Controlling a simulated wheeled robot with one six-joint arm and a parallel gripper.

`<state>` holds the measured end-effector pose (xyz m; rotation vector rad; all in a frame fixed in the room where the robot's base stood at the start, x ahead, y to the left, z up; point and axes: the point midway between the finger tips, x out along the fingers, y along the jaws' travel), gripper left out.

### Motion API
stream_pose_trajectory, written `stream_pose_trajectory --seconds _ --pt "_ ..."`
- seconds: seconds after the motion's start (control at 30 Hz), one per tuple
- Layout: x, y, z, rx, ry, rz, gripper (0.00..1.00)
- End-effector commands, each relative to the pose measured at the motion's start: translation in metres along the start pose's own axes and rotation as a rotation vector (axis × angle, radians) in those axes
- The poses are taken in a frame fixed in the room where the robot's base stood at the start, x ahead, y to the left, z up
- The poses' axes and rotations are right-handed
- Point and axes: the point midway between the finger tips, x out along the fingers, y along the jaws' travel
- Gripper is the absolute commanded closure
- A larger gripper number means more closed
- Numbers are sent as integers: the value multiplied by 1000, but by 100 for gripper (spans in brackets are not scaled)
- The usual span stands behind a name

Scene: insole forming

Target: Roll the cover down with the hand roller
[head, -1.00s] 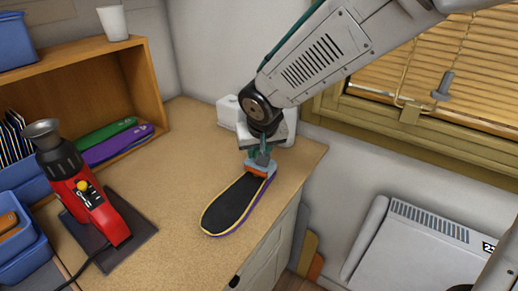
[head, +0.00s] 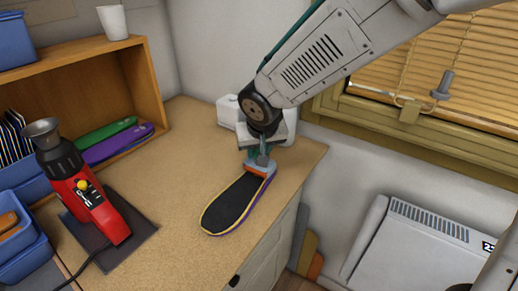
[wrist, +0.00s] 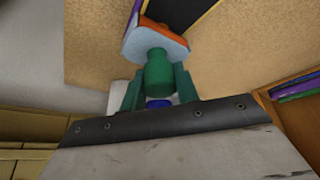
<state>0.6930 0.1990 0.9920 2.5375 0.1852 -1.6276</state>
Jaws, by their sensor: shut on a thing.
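The insole (head: 232,204) lies on the wooden bench top near its right edge, with a black cover on top and a yellow and purple rim. Its near end is bare of any tool. My gripper (head: 263,148) is above the far end of the insole, shut on the green handle (wrist: 158,76) of the hand roller. The roller's orange part (head: 260,168) is at the insole's far end and seems to touch it; the exact contact is hidden. In the wrist view, the roller's pale frame (wrist: 148,42) partly hides the orange part and the black cover.
A red machine (head: 95,205) with a funnel stands on a dark mat at the left. A white box (head: 228,110) stands behind my gripper. The bench's middle is clear.

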Motion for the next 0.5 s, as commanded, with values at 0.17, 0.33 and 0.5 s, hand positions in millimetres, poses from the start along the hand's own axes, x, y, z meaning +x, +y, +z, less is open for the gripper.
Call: stream_pose_trajectory --seconds 0.17,0.33,0.5 --pt "-2 -8 9 -2 -5 1 88" --pt "-6 -16 17 -4 -5 2 88" --pt "-9 -24 24 -4 -6 2 88"
